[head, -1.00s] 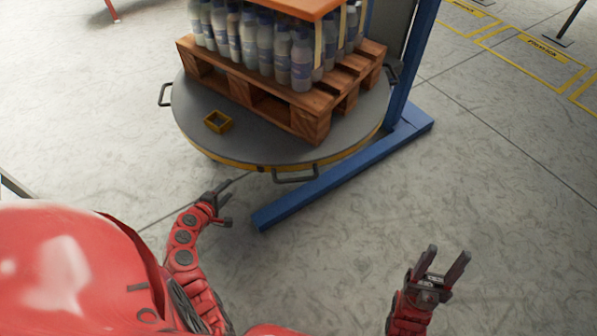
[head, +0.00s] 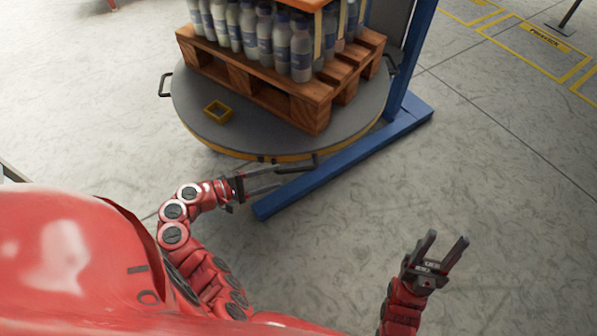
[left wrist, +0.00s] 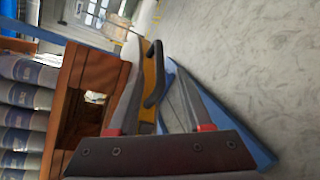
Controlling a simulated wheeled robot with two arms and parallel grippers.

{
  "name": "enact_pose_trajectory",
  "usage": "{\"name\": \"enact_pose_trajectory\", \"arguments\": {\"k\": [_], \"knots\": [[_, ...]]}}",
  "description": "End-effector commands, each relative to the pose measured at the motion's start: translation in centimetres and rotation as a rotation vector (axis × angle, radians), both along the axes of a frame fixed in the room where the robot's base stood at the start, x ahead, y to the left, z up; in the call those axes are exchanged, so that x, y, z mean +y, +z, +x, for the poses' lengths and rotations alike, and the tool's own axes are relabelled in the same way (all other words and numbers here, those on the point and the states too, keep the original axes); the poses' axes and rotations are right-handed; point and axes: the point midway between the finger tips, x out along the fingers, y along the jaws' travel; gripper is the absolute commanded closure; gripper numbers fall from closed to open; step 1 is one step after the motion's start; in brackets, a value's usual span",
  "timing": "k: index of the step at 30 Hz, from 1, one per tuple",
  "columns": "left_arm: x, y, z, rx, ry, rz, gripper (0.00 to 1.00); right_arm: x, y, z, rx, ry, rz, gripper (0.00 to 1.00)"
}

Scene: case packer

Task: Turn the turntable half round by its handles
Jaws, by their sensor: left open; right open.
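The round grey turntable (head: 185,120) with a yellow edge carries a wooden pallet (head: 318,112) of bottles (head: 262,32). Dark handles stand out from its rim: one at the left (head: 164,86), one at the right (head: 393,64), and one at the front (head: 302,167). My left gripper (head: 280,178) is open at the front handle, its fingers pointing right. In the left wrist view the front handle (left wrist: 154,75) shows between the open fingers (left wrist: 152,112); I cannot tell whether they touch it. My right gripper (head: 448,247) is open and empty above the floor, well away from the turntable.
A blue post (head: 412,55) with a blue floor beam (head: 345,165) stands at the right of the turntable, and the beam runs close under the front handle.

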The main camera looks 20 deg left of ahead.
Motion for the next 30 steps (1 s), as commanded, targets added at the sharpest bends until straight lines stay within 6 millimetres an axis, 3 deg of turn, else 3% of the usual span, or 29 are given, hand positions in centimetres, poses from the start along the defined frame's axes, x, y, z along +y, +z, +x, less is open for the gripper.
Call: {"name": "enact_pose_trajectory", "arguments": {"k": [3, 10, 24, 26, 30], "knots": [[-2.2, -0.9, 1.9, 0.001, -0.008, 0.000, 0.50, 0.0, -0.8, 0.0, 0.000, 0.000, 0.000, 0.50], [-5.1, -1.6, 4.9, 0.000, -0.001, -0.001, 0.50, 0.0, -1.6, 0.0, 0.000, 0.000, 0.000, 0.50], [-6.2, -1.9, 6.2, 0.000, 0.003, 0.001, 0.50, 0.0, -1.7, 0.0, 0.000, 0.000, 0.000, 0.50], [-6.2, -1.9, 6.1, 0.001, 0.002, 0.002, 0.58, 0.0, -1.7, 0.0, 0.000, 0.000, 0.000, 0.50], [-6.2, -1.9, 6.1, 0.000, 0.003, 0.001, 0.83, 0.0, -1.7, 0.0, 0.000, 0.000, 0.000, 0.50]]}}
